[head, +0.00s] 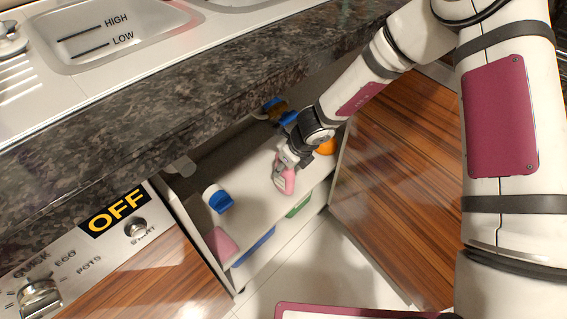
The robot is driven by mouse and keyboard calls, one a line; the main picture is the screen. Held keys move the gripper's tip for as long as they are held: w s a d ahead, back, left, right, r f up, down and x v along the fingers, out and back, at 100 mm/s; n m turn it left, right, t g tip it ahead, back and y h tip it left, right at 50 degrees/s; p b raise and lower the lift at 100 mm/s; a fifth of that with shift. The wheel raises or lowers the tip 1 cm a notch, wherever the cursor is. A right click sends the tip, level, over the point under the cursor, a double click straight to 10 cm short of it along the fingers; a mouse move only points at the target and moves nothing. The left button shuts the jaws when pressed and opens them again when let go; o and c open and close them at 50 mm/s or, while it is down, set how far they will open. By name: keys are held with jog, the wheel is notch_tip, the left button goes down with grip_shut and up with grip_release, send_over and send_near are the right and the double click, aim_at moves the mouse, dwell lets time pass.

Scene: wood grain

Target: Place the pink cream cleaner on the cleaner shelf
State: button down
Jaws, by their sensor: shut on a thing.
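The pink cream cleaner (289,182) is in my gripper (282,166), in the middle of the head view. My gripper is shut on it, and the fingers hide part of it. The cleaner is over the white shelf (252,205) inside the open cabinet under the counter. I cannot tell whether its base touches the shelf. My arm reaches in from the upper right.
A white bottle with a blue cap (218,198) stands on the shelf at left. An orange item (326,146) and blue items are near the back right. A pink item (220,244) is at the front left. The dark countertop (200,95) overhangs the cabinet. A wood panel (395,185) bounds the right.

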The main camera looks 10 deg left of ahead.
jog(key=shift+w+a+f+b, duration=0.15)
jog(key=shift+a+f+b, duration=0.1)
jog(key=shift+b, duration=0.25)
jog(key=shift+f, duration=0.2)
jog(key=c, duration=1.1)
grip_release()
jog(key=shift+d, duration=0.1)
jog(key=shift+o, duration=0.2)
jog(key=shift+r, duration=0.1)
jog(key=s+d+r+b, duration=0.1)
jog(key=s+d+b, duration=0.1)
jog(key=s+d, duration=0.5)
jog(key=d, duration=0.2)
jog(key=shift+s+d+r, duration=0.15)
jog(key=shift+s+d, duration=0.25)
